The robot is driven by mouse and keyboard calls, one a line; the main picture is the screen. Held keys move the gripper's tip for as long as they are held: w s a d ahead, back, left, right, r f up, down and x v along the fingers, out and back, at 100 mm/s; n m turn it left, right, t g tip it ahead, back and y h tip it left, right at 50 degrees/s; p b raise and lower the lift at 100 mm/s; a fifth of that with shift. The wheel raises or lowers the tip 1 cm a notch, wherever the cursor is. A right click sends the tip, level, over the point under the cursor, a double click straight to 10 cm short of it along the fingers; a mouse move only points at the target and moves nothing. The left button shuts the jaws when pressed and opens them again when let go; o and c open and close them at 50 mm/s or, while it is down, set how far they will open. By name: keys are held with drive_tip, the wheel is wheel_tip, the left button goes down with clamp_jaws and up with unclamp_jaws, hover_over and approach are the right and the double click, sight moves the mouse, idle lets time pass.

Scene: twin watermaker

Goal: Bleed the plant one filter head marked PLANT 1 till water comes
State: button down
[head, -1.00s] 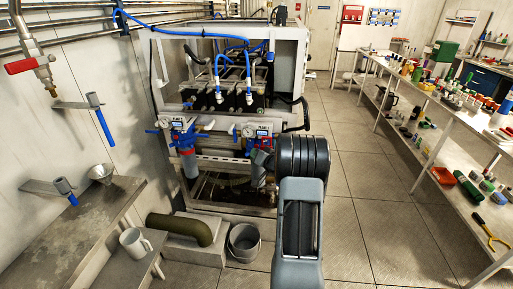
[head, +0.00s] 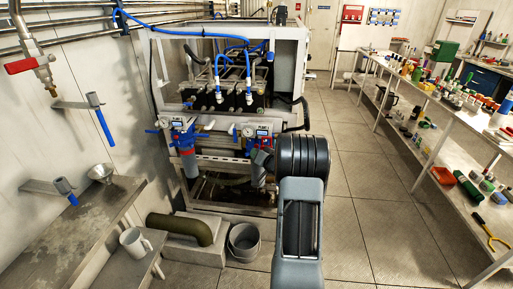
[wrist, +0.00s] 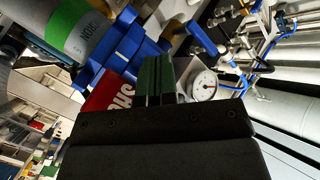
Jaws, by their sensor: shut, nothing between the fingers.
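Two filter heads with blue fittings sit on the front of the frame in the head view, a left one (head: 183,137) and a right one (head: 262,132). Their small labels are too small to read surely. My arm stands in front of the right one and hides part of it. In the wrist view my gripper (wrist: 154,72) has its green fingers together with nothing between them. They point at a blue filter head (wrist: 125,50), close to it; contact cannot be told. A round white gauge (wrist: 204,85) and a blue-handled valve (wrist: 200,36) are to the right.
A red label (wrist: 108,92) and a grey lettered cylinder (wrist: 78,28) are near my fingers. A grey bucket (head: 244,241) stands on the floor beside a thick green pipe (head: 180,228). Floor between is clear.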

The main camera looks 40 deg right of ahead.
drive_tip(key=shift+w+d, duration=0.15)
idle(0.8)
drive_tip(key=shift+w+d, duration=0.15)
drive_tip(key=shift+w+d+p, duration=0.3)
drive_tip(key=shift+d+p, duration=0.05)
idle(0.9)
drive_tip(key=shift+a, duration=0.1)
idle(1.1)
drive_tip(key=shift+s+a, duration=0.55)
drive_tip(key=shift+s, duration=0.05)
drive_tip(key=shift+s+a, duration=1.75)
drive_tip(key=shift+s, duration=0.05)
